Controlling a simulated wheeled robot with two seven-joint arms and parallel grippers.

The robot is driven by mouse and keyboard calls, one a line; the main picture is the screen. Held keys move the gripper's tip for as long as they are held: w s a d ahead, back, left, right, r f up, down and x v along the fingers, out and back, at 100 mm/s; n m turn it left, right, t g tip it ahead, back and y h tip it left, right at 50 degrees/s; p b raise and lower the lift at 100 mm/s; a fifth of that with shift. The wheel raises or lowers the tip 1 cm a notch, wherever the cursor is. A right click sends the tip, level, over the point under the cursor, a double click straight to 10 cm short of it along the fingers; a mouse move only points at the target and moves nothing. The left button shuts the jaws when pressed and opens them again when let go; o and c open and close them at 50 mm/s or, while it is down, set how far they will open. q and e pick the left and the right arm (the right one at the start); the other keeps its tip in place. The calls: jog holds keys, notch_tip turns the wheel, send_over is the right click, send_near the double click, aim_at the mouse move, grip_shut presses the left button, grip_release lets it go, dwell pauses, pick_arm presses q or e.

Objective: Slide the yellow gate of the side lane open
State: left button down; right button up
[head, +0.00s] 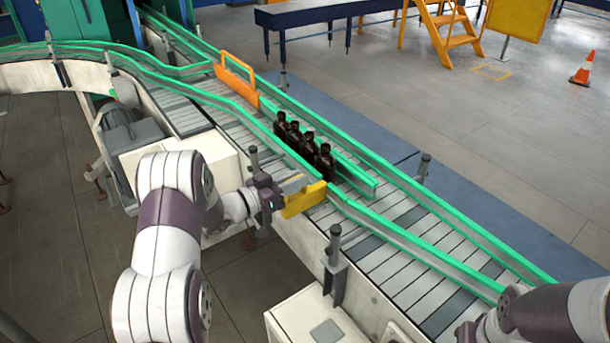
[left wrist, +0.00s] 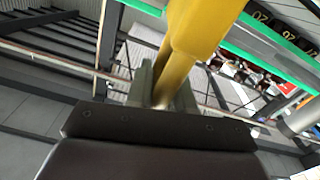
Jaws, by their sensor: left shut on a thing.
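The yellow gate (head: 304,200) is a flat plate at the near edge of the conveyor, by a gap in the near green rail. Its right end reaches to about the rail line. My left gripper (head: 284,190) is at its near end, outside the conveyor. In the left wrist view the gate's yellow bar (left wrist: 197,38) runs down between my left fingers (left wrist: 161,90), which are shut on it. Several dark amber bottles (head: 306,147) stand in a row behind the near rail, just beyond the gate. My right gripper is out of view.
An orange gate (head: 237,75) stands across the conveyor farther up. A green divider rail (head: 357,180) ends beside the bottles. The slatted belt (head: 420,250) to the lower right is empty. Dark posts (head: 335,245) stand along the near side. My right arm shows at the lower right.

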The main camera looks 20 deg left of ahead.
pick_arm(q)
jog(key=c, duration=1.1)
grip_release()
jog(key=shift+s, duration=0.15)
jog(key=shift+s+a+r, duration=0.1)
jog(key=shift+s, duration=0.1)
jog(key=shift+s+a, duration=0.15)
jog(key=shift+a, duration=0.1)
jog(key=b+v, duration=0.3)
jog(key=v, duration=0.9)
jog(key=shift+s, duration=0.2)
jog(key=shift+d, duration=0.1)
